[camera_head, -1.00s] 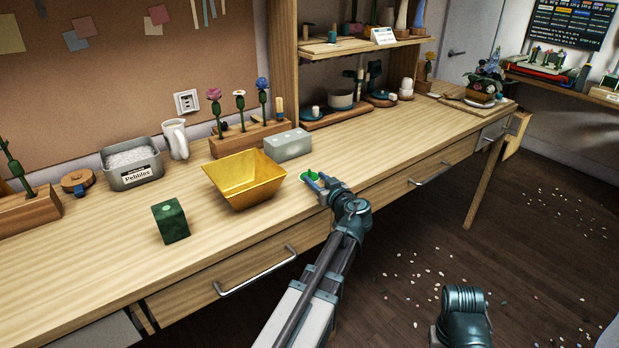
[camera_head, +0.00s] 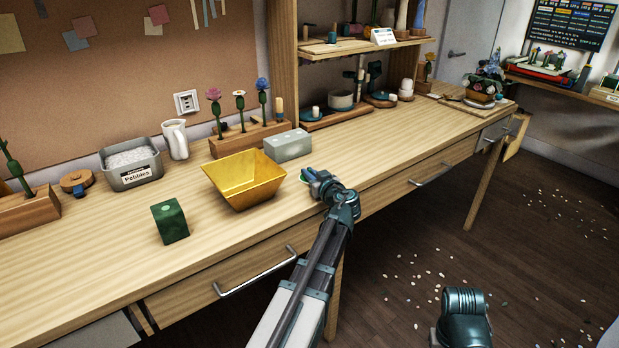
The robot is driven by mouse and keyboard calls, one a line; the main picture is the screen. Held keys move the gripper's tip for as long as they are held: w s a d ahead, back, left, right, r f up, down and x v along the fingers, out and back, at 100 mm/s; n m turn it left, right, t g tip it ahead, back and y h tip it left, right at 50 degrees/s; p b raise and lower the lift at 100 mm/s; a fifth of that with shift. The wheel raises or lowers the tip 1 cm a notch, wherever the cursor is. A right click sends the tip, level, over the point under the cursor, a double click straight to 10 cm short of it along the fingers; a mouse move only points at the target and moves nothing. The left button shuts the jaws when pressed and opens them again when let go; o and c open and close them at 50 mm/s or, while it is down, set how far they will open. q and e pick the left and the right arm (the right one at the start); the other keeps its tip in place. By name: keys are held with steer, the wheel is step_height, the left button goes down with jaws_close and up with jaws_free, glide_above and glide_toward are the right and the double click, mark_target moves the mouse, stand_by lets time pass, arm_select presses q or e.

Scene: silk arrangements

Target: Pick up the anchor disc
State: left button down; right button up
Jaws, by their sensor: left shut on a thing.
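The anchor disc (camera_head: 303,180), a small pale disc with a green part, is at the worktop, right of the gold bowl. It is mostly hidden behind my gripper, and I cannot tell whether it touches the wood. My left gripper (camera_head: 310,176) reaches over the front edge and is shut on the disc, its fingers pointing toward the back of the worktop. My right gripper is out of view; only part of my right arm shows at the bottom right.
A gold square bowl (camera_head: 245,178) stands close to the left of my gripper. A grey block (camera_head: 287,145) lies behind it. A green cube (camera_head: 170,220) and a pebble tin (camera_head: 130,166) are further left. The worktop (camera_head: 400,147) to the right is clear.

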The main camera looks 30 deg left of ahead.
arm_select(q)
steer(key=shift+r, duration=0.1)
stand_by(0.3)
steer(key=shift+r+p, duration=0.55)
steer(key=shift+p, duration=0.15)
step_height(320, 180, up, 3)
steer(key=p, duration=0.3)
steer(key=s+d, duration=0.9)
steer(key=s, duration=0.4)
steer(key=shift+d+r+p, duration=0.25)
steer(key=shift+r+p, duration=0.05)
steer(key=shift+r, duration=0.05)
steer(key=shift+r, duration=0.1)
step_height(320, 180, up, 10)
steer(key=p, duration=1)
steer(key=shift+w+f, duration=0.1)
steer(key=shift+f, duration=0.1)
